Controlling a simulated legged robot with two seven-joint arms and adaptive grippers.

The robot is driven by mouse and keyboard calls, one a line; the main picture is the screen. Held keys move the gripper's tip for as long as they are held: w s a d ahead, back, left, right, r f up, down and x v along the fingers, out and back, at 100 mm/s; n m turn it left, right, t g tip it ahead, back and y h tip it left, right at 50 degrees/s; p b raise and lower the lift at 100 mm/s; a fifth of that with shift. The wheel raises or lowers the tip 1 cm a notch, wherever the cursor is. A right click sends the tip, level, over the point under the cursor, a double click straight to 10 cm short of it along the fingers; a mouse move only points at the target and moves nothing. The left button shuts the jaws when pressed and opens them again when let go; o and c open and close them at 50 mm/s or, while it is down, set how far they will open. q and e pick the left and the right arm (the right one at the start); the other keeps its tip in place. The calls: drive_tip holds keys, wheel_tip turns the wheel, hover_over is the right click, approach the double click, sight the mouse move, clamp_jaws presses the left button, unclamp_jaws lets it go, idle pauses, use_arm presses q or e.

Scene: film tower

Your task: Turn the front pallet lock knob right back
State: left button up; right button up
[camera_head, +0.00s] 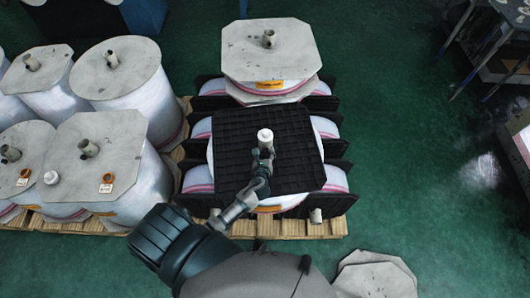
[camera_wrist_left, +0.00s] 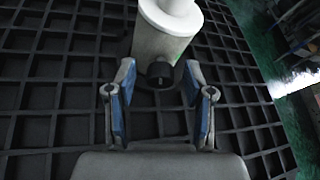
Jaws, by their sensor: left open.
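A pale, roughly cylindrical knob (camera_head: 265,136) stands on the black gridded plate (camera_head: 295,165) of the front stack. My left gripper (camera_head: 262,160) is at the near side of the knob. In the left wrist view its blue-padded fingers (camera_wrist_left: 160,78) are apart, either side of the knob's lower end. I cannot tell whether they touch it. My right gripper is not in view.
A second stack with a grey top plate (camera_head: 270,50) stands behind. White film rolls with grey lids (camera_head: 120,68) crowd the left. A wooden pallet (camera_head: 272,228) lies under the front stack. Green floor (camera_head: 410,150) is open to the right.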

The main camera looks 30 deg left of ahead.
use_arm(q)
clamp_jaws()
